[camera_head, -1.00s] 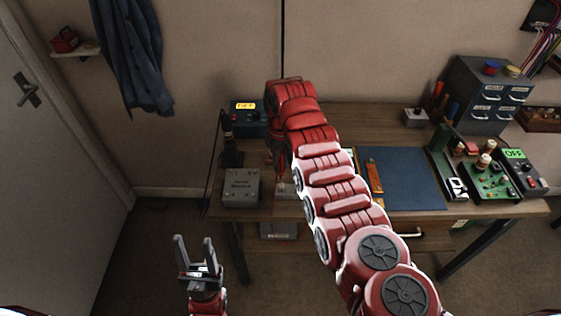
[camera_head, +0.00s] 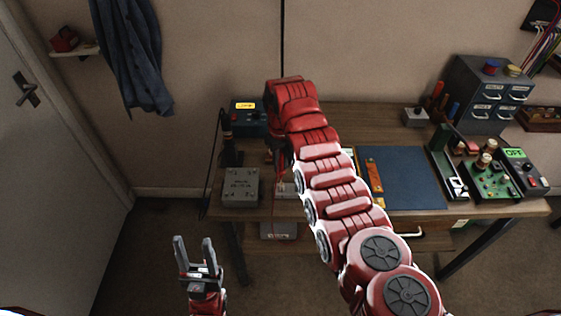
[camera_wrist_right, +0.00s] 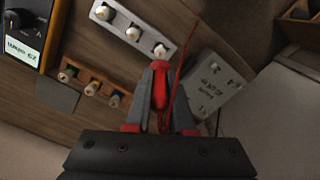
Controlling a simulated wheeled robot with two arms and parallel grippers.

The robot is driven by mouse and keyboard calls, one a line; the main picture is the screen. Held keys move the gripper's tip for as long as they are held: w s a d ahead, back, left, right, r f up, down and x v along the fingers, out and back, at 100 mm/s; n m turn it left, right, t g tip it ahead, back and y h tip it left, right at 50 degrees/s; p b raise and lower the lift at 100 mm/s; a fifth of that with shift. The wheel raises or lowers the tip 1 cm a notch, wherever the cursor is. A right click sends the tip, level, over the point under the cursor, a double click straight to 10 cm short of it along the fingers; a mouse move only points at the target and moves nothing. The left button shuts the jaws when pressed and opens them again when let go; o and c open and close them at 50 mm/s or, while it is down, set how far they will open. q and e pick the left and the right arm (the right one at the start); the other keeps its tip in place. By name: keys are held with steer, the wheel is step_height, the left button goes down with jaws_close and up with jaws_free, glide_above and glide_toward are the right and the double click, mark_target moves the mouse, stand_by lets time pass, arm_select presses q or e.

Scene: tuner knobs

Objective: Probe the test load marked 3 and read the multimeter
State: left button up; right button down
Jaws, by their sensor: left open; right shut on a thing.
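In the right wrist view my right gripper (camera_wrist_right: 160,95) is shut on a red probe (camera_wrist_right: 159,86) with a red lead. The probe's far end points at the nearest post of a pale strip (camera_wrist_right: 147,28) bearing three round posts. I cannot tell whether it touches. No number 3 is readable there. A yellow-edged meter (camera_wrist_right: 43,35) with a lit screen (camera_wrist_right: 22,48) is partly in view; its text is not clear. In the head view my right arm hides its gripper and probe. My left gripper (camera_head: 195,250) is open and empty, in front of the bench.
A grey box (camera_head: 240,186) stands at the bench's front left and also shows in the wrist view (camera_wrist_right: 212,82). A wooden block with several terminals (camera_wrist_right: 93,83) is beside the strip. A blue mat (camera_head: 405,180) and green circuit board (camera_head: 489,180) lie to the right.

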mark_target(281, 153)
steer(key=shift+b, duration=0.3)
stand_by(0.5)
steer(key=shift+r, duration=0.15)
steer(key=shift+r+p, duration=0.3)
steer(key=shift+r, duration=2.1)
